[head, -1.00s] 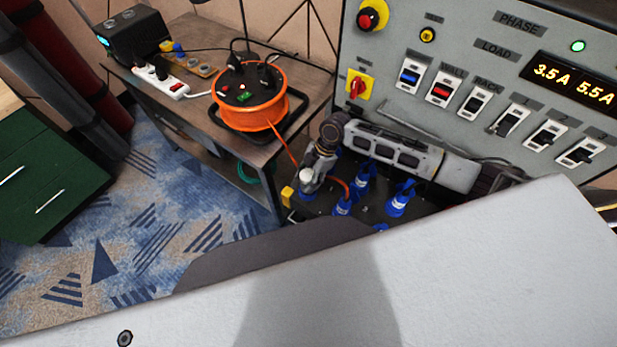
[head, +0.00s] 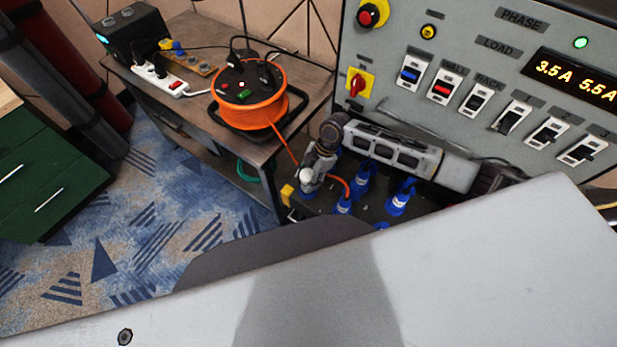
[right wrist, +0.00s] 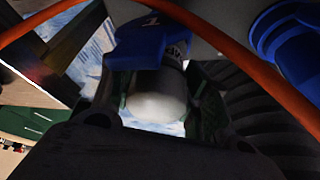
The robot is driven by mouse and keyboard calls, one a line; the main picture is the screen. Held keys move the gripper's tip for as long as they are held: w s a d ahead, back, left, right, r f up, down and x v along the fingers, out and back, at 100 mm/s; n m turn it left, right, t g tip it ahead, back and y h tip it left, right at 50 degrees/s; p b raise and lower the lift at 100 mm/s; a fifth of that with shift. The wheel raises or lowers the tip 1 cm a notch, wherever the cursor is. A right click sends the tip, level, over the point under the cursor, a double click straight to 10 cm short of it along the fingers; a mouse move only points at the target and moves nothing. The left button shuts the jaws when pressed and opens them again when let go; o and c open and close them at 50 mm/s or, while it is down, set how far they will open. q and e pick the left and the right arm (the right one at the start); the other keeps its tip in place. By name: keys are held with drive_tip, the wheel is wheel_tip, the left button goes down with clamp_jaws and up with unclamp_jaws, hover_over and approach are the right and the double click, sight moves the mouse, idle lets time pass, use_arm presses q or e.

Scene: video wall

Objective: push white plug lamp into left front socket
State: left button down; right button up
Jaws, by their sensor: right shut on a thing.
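The white plug lamp (head: 307,175) is a small rounded white piece held in my right gripper (head: 311,182), low in front of the grey panel. In the right wrist view the lamp (right wrist: 157,95) sits between the two fingers, which are shut on it. A blue socket body (right wrist: 143,42) marked 1 is right against the lamp's far end there. I cannot tell how deep the lamp sits in it. In the head view the gripper hides that spot. Other blue connectors (head: 399,199) stand to the right. My left gripper is not in view.
An orange cable (head: 285,146) runs from the orange reel (head: 250,105) past my right gripper and crosses close in the wrist view. A yellow block (head: 287,194) is just left of the gripper. The wooden bench (head: 188,48) and switch panel (head: 400,105) border the space.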

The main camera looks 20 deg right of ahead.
sight(305, 175)
drive_tip(key=o, duration=1.2)
drive_tip(key=o, duration=0.4)
drive_tip(key=shift+r, duration=0.15)
drive_tip(key=shift+r+p, duration=2.7)
drive_tip(key=shift+r, duration=0.2)
drive_tip(key=shift+a+f, duration=0.1)
